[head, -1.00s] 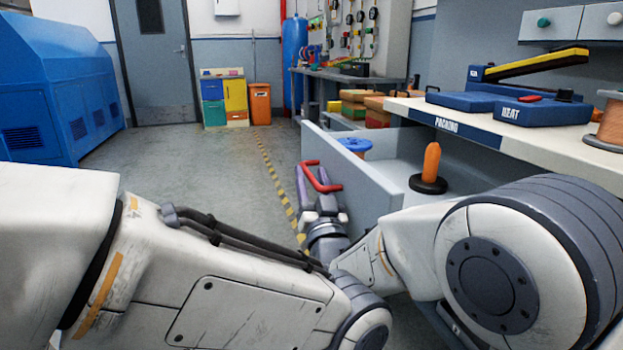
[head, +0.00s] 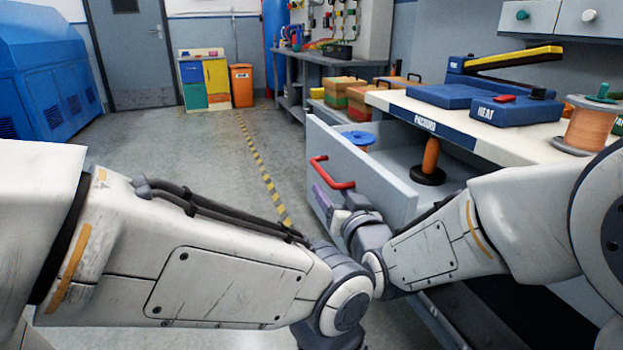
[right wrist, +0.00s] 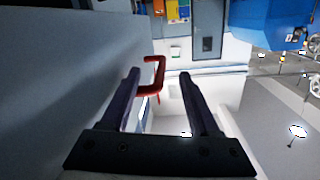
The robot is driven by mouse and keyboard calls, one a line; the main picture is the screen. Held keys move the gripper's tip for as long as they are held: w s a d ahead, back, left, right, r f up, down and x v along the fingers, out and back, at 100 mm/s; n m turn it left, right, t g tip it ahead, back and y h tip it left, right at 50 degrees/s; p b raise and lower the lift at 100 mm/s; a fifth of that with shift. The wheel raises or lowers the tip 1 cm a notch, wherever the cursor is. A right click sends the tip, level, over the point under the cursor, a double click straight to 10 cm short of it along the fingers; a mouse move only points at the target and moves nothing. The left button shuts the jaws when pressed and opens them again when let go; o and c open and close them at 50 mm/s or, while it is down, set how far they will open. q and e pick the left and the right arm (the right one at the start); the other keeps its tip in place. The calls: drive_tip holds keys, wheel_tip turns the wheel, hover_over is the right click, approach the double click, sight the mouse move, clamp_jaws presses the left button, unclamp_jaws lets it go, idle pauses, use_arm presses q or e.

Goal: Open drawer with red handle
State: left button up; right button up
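The drawer (head: 365,180) with the red handle (head: 331,173) stands pulled out from under the packing bench, its inside visible from above. My right gripper (head: 328,206) is at the drawer front, just below the handle in the head view. In the right wrist view, the two dark fingers (right wrist: 161,84) are apart, and the red handle (right wrist: 160,78) shows between their tips, nearer the left finger. I cannot tell if it touches. My left arm crosses the lower left of the head view; its gripper is not seen.
A blue spool (head: 358,137) and an orange cone on a black base (head: 428,175) are in the drawer. The packing bench (head: 450,128) carries a blue heat sealer (head: 515,111) and a copper spool (head: 588,130). Floor (head: 195,140) left of the drawer is clear.

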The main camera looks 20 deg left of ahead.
wheel_tip(320, 180, up, 13)
drive_tip(key=s+d+t+y, duration=0.2)
drive_tip(key=d+t+y, duration=0.1)
drive_tip(key=t, duration=0.2)
drive_tip(key=f+g+h, duration=0.1)
drive_tip(key=f, duration=0.3)
drive_tip(key=w+a+f+g+h, duration=0.1)
drive_tip(key=f+g, duration=0.1)
drive_tip(key=f, duration=0.2)
drive_tip(key=f+g+h, duration=0.1)
drive_tip(key=f+g, duration=0.1)
drive_tip(key=f, duration=0.1)
drive_tip(key=shift+w+a+f, duration=0.15)
drive_tip(key=shift+w+f, duration=0.1)
drive_tip(key=shift+f, duration=0.15)
drive_tip(key=s+d+f+b, duration=0.5)
drive_tip(key=s+d+b, duration=0.1)
drive_tip(key=s+b, duration=0.3)
drive_tip(key=shift+s+f+b, duration=0.15)
drive_tip(key=shift+s+b, duration=0.25)
drive_tip(key=shift+b, duration=0.45)
